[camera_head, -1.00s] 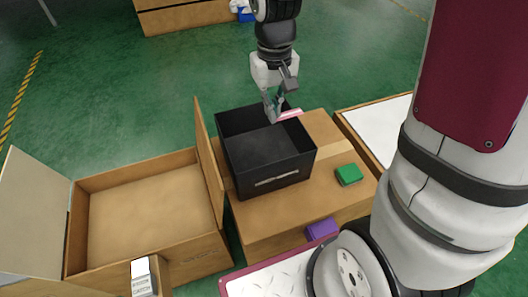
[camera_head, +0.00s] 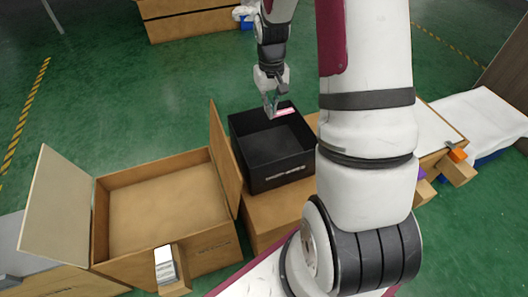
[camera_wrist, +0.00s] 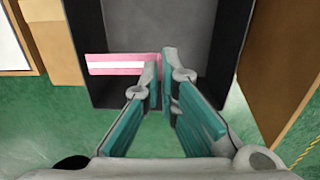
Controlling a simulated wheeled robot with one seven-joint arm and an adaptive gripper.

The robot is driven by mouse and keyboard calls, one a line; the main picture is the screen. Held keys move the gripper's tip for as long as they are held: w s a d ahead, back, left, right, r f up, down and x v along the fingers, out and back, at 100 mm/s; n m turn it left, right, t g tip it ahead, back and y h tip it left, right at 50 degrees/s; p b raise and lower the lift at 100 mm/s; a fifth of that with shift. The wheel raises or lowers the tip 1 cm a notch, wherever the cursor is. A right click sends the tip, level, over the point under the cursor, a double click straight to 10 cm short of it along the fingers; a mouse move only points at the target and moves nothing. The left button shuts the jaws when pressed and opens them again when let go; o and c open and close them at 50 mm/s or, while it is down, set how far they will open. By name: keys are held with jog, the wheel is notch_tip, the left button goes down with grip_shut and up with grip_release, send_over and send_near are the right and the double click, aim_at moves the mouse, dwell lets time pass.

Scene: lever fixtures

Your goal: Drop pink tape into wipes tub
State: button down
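The pink tape (camera_wrist: 115,63), with a white stripe, extends left from my gripper (camera_wrist: 161,62) in the wrist view. The fingers are closed together at its right end and appear to hold it. It also shows in the head view (camera_head: 287,111). The black open tub (camera_head: 283,172), likely the wipes tub, stands on a cardboard box and looks empty. In the head view my gripper (camera_head: 271,112) points down by the tub's far rim. In the wrist view the tape overlaps the tub's left wall; its height above the rim is hard to tell.
An open cardboard box (camera_head: 160,205) with raised flaps stands left of the tub; one flap rises close beside it. A white-topped table (camera_head: 434,128) is at right, with an orange item (camera_head: 457,154) near its corner. My arm hides the area right of the tub.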

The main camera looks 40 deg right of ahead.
notch_tip(320, 180, down, 6)
jog(key=b, duration=0.4)
jog(key=shift+a+r, duration=0.1)
jog(key=shift+r, duration=0.1)
jog(key=c, duration=1.7)
grip_release()
jog(key=shift+r, duration=0.1)
notch_tip(320, 180, up, 12)
jog(key=shift+f, duration=0.1)
